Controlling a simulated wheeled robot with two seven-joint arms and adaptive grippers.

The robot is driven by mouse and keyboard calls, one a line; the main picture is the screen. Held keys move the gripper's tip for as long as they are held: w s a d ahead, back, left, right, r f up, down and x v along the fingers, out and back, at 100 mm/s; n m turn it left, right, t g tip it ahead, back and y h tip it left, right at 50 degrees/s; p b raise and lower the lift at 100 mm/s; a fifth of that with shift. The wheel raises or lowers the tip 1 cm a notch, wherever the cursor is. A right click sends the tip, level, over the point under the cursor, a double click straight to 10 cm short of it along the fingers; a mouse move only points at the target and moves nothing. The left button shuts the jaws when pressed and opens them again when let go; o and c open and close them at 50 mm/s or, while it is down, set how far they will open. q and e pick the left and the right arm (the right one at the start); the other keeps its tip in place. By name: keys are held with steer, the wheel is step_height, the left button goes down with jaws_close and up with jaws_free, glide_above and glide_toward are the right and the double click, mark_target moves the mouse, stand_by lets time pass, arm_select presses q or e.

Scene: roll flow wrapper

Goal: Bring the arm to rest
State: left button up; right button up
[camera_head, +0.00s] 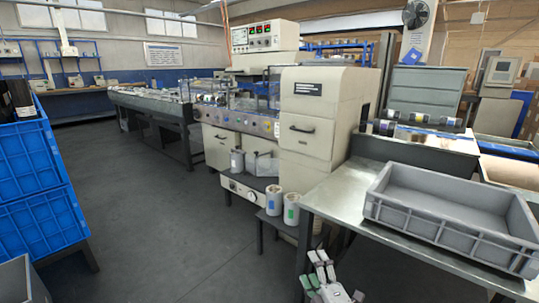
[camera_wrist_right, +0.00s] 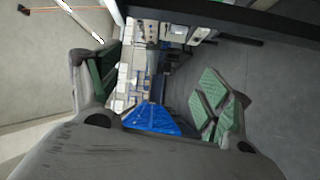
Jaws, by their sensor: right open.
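My right gripper (camera_head: 322,272) shows at the bottom edge of the head view, low in front of the steel table's near left corner. Its fingers stand apart with nothing between them. In the right wrist view the gripper (camera_wrist_right: 158,85) spreads its green-padded fingers wide to left and right. The gap holds only distant background, with a blue shape low in the middle. My left gripper is in neither view.
A grey crate (camera_head: 450,222) sits on the steel table (camera_head: 345,207) at right. The cream wrapping machine (camera_head: 318,120) stands behind, with white rolls (camera_head: 291,209) on a low shelf. Blue crates (camera_head: 30,160) are stacked at left. Floor (camera_head: 165,235) between is clear.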

steer(key=s+d+f+m+g+h, duration=0.7)
steer(key=d+m, duration=0.3)
steer(key=m, duration=0.3)
arm_select(q)
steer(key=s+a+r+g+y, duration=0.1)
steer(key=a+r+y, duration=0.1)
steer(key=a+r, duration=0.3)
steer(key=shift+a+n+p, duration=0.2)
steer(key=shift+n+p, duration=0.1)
steer(key=shift+p, duration=0.15)
arm_select(e)
steer(key=s+f+m+g+y, duration=0.2)
steer(key=s+f+m+g, duration=0.2)
steer(key=s, duration=1.1)
step_height(320, 180, down, 3)
steer(key=g, duration=0.3)
steer(key=shift+s+a+f, duration=0.15)
steer(key=shift+s+a, duration=0.05)
steer(key=shift+a, duration=0.1)
arm_select(q)
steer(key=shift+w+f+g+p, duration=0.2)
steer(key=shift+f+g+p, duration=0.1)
steer(key=shift+p, duration=0.5)
arm_select(e)
steer(key=shift+w+f, duration=0.25)
